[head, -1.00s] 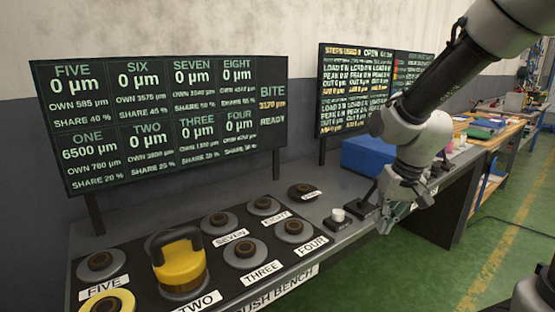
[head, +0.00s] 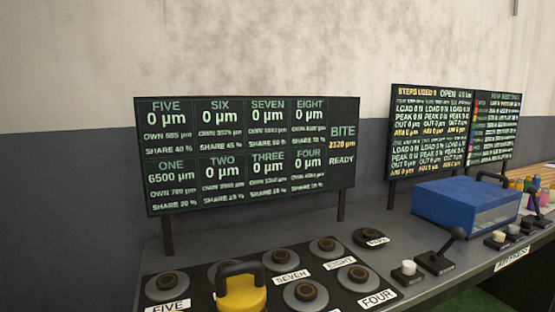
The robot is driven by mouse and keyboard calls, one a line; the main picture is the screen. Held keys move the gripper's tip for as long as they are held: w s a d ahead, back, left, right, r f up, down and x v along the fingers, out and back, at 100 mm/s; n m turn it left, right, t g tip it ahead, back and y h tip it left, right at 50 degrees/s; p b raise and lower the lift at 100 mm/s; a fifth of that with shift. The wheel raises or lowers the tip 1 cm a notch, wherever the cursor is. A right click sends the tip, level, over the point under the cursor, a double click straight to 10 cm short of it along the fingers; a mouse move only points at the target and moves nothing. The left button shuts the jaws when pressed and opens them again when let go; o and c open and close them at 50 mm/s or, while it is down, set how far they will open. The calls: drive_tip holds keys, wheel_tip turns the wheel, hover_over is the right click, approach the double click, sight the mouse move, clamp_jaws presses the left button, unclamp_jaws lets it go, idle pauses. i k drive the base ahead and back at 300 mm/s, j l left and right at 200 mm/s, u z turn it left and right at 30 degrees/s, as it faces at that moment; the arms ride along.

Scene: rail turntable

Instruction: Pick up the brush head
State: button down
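A yellow body with a black loop handle, which may be the brush head (head: 242,293), stands upright at the bottom of the head view. Its lower part is cut off by the picture edge. It stands among round grey stations on the dark bench panel and hides part of one behind it. My gripper is not in view, so I cannot see whether it is open or shut.
Round stations include FIVE (head: 166,286), SEVEN (head: 279,260) and FOUR (head: 358,278). A display board (head: 250,155) stands behind them on posts. To the right are a white button (head: 408,268), a black lever (head: 441,260), a blue box (head: 465,203) and a second board (head: 455,132).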

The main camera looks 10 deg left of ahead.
sight(237, 290)
drive_tip(key=u, duration=1.25)
drive_tip(key=i+j, duration=0.1)
drive_tip(key=i+z, duration=0.05)
drive_tip(key=i, duration=0.05)
